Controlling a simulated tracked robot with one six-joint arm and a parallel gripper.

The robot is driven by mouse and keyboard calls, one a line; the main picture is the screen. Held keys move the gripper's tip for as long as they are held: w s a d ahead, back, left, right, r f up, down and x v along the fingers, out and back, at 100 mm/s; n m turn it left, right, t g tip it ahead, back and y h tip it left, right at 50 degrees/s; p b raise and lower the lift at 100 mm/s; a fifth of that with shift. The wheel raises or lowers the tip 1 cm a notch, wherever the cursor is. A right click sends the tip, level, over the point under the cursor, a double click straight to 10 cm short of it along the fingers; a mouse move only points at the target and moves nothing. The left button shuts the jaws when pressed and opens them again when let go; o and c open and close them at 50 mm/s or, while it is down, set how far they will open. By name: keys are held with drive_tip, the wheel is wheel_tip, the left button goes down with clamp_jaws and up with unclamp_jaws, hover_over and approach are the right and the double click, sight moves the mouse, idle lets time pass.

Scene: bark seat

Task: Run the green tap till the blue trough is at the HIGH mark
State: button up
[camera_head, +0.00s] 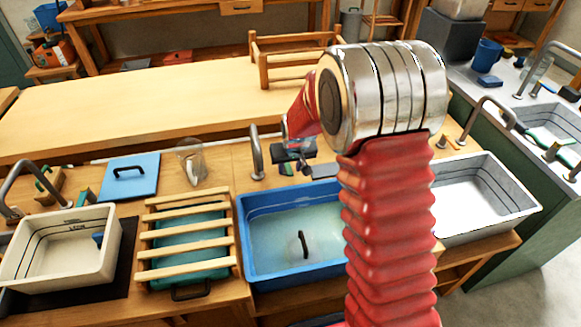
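The blue trough (242,240) stands left of my red arm, with pale, clear water in it. Its right end is hidden behind the arm. I cannot make out a HIGH mark or judge the water level against one. A grey spout (256,152) rises behind the trough's back left. My gripper (293,158) is small and dark, above the counter behind the trough, right of the spout. Its fingers are unclear, so I cannot tell open from shut. I see no green tap handle clearly at this trough; my gripper and arm may cover it.
A dark handle-like piece (302,244) shows in the trough. Left are a slatted wooden rack (188,236), a cream trough (108,255), a blue board (130,177) and a clear vessel (191,160). A white trough (520,203) stands right. The long wooden bench (150,105) is mostly clear.

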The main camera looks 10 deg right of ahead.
drive_tip(key=shift+f, duration=0.1)
drive_tip(key=shift+c, duration=0.2)
clamp_jaws()
idle(0.4)
